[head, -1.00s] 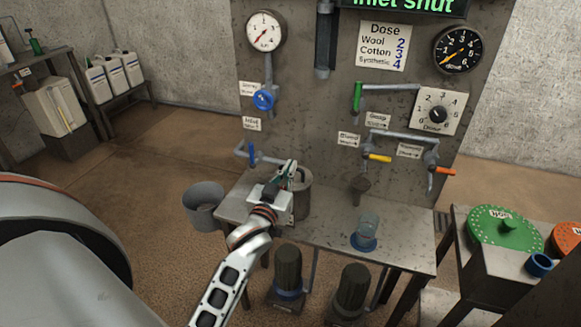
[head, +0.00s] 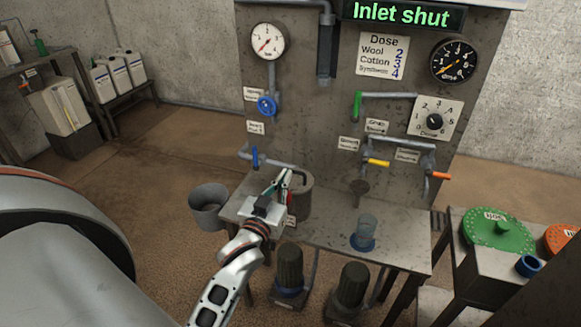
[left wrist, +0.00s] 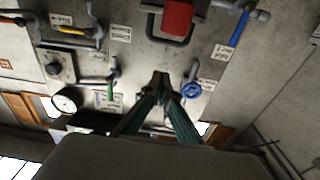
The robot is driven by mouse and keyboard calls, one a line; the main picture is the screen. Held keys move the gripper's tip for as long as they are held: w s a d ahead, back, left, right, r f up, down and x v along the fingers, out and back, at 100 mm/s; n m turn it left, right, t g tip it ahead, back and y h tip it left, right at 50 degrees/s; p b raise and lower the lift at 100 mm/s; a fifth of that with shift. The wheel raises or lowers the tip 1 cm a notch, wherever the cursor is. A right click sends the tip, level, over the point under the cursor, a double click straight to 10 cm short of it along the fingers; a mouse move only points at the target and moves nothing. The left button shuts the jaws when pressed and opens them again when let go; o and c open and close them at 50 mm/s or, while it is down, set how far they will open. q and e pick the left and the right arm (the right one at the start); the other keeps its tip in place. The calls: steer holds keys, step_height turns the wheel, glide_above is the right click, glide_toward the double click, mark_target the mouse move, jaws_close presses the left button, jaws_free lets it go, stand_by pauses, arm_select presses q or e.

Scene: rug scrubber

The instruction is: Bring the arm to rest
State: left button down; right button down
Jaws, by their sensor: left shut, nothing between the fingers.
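My left gripper (head: 286,178) is in front of the grey panel (head: 330,130), over the left end of the metal bench (head: 325,233). Its fingers are together with nothing between them; they also show closed in the left wrist view (left wrist: 161,80). In the head view the gripper overlaps a grey pot (head: 303,197) and hides part of it; I cannot tell whether they touch. A blue lever (head: 254,157) is left of the fingers, and a blue valve wheel (head: 267,106) is higher up. The display (head: 402,15) reads "Inlet shut". My right gripper is not in view.
A clear cup on a blue base (head: 366,232) stands on the bench. A grey bucket (head: 208,206) is at its left. A side table with a green lid (head: 498,230) is at right. Yellow (head: 378,163) and orange (head: 440,176) levers project from the panel. Floor at left is open.

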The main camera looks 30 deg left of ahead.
arm_select(q)
steer(key=s+d+f+m+g+h, duration=0.3)
steer(key=s+d+f, duration=0.5)
steer(key=f, duration=0.5)
steer(key=s+d+f+m+g+h, duration=0.3)
steer(key=s+d+f, duration=0.5)
steer(key=s+f, duration=0.4)
step_height(320, 180, down, 2)
steer(key=shift+s+f+m+g+h, duration=0.15)
steer(key=shift+s+m+g+h, duration=0.3)
steer(key=shift+g, duration=0.25)
steer(key=shift+w, duration=0.1)
